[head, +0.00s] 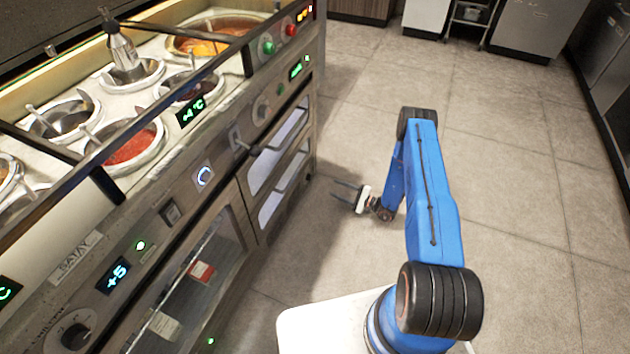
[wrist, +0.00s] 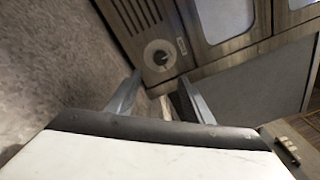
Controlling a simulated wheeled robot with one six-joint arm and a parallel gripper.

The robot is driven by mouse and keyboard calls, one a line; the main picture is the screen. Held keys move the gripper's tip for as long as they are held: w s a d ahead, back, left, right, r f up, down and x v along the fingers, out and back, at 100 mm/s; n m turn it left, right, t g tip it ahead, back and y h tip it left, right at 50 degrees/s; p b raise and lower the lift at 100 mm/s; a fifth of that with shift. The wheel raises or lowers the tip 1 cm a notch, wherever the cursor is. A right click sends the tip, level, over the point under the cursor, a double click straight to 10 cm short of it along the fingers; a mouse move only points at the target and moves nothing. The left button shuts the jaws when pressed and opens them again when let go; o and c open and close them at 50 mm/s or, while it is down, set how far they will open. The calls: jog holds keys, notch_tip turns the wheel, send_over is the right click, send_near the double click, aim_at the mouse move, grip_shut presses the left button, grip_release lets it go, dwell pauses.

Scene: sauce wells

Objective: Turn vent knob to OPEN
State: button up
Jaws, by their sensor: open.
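My gripper (head: 335,191) is open and empty, out over the floor to the right of the sauce-well counter (head: 222,150) in the head view. In the wrist view its two fingers (wrist: 160,78) are spread and point at the cabinet front. A dark round knob (wrist: 161,57) on a pale round plate shows there just beyond the fingertips, beside a slatted grille (wrist: 140,12). The fingers look apart from the knob. The knob's markings are too small to read, so I cannot tell its setting. I cannot clearly pick out this knob in the head view.
The counter front carries another dark knob (head: 75,335), a dial (head: 261,110), a lever handle (head: 239,139) and glass doors (head: 185,300). The tiled floor (head: 510,190) to the right is clear. Steel cabinets (head: 527,28) stand at the back.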

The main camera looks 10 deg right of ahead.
aim_at(311, 178)
jog(key=x, duration=1.3)
jog(key=shift+s, duration=0.1)
jog(key=c, duration=1)
